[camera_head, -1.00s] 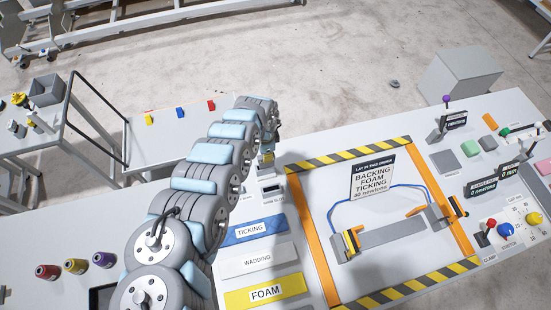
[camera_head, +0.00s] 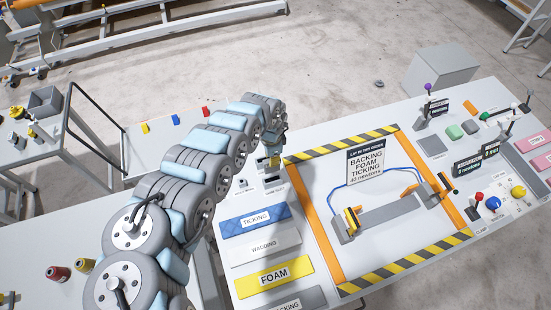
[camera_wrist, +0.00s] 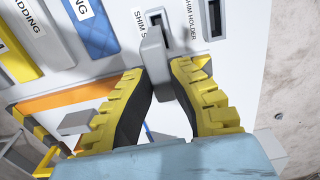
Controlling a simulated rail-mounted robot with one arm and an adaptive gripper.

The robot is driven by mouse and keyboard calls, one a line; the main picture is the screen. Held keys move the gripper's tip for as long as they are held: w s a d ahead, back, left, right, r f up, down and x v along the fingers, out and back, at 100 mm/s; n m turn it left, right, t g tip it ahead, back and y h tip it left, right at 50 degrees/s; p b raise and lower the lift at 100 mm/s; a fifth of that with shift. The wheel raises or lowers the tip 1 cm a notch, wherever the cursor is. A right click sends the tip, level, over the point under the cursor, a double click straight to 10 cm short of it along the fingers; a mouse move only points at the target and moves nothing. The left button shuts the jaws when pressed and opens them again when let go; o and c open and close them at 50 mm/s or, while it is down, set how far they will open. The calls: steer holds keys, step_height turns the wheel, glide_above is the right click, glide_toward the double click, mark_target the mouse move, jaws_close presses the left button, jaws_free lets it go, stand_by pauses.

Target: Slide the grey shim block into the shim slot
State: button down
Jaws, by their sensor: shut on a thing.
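In the wrist view, my gripper (camera_wrist: 158,72) has its yellow-and-black fingers closed on the grey shim block (camera_wrist: 154,56). The block points away from the fingers toward the dark shim slot (camera_wrist: 155,18), beside a partly hidden "SHIM S…" label. Its far end overlaps the lower edge of the slot in the picture; I cannot tell whether it has entered. The shim holder opening (camera_wrist: 214,16) is to the right and looks empty. In the head view, my gripper (camera_head: 274,158) is at the table's back edge, and the arm and small size hide the block.
The orange and striped frame (camera_head: 322,238) with a blue cable is to the right. Levers and knobs (camera_head: 493,203) stand farther right.

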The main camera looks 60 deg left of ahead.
steer(key=shift+r+p, duration=0.15)
steer(key=shift+p, duration=0.35)
steer(key=shift+f+b, duration=2)
steer(key=shift+f, duration=1.05)
steer(key=shift+f+b, duration=1.25)
steer(key=shift+f, duration=1.35)
steer(key=c, duration=1.1)
jaws_free()
steer(key=shift+r, duration=0.1)
steer(key=shift+r, duration=0.1)
steer(key=shift+w+a+r, duration=0.1)
steer(key=shift+r, duration=5.75)
